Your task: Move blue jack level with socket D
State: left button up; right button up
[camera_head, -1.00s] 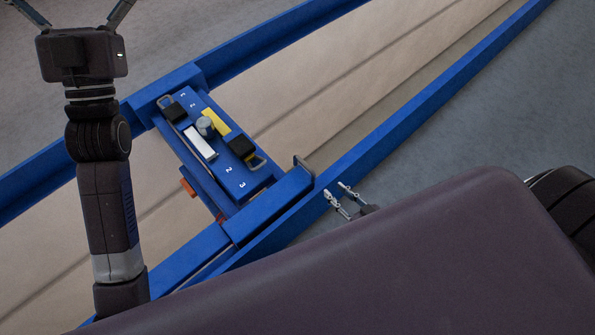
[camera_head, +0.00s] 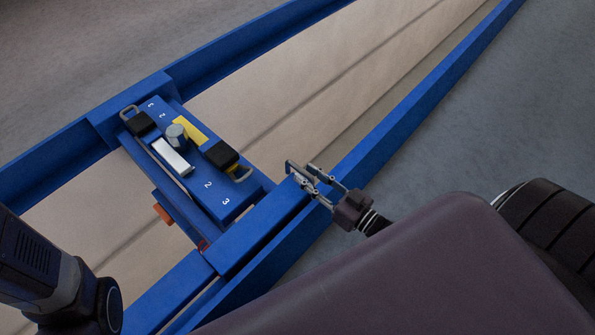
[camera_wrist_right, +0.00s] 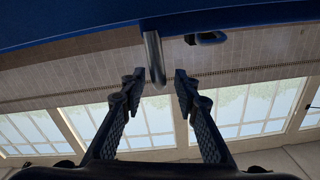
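The blue jack (camera_head: 212,205) lies across two blue rails in the head view, with black latches, a grey knob and yellow and white strips on top. My right gripper (camera_head: 301,174) is at the jack's right end, by the grey handle (camera_head: 291,165). In the right wrist view the handle (camera_wrist_right: 154,60) hangs between the two fingers of my right gripper (camera_wrist_right: 158,85). The fingers are apart, with gaps to the handle visible on both sides. My left arm shows at lower left, but its gripper is out of view. No socket D label can be made out.
The near rail (camera_head: 430,115) and far rail (camera_head: 260,45) run diagonally to the upper right. Between them is a bare beige floor strip (camera_head: 330,85), clear beyond the jack. An orange part (camera_head: 163,214) sticks out at the jack's lower left side.

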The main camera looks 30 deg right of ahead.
aim_at(292, 164)
jog(key=b+x, duration=0.1)
jog(key=x, duration=0.3)
jog(key=shift+f+b, duration=0.1)
jog(key=shift+b, duration=0.2)
grip_shut()
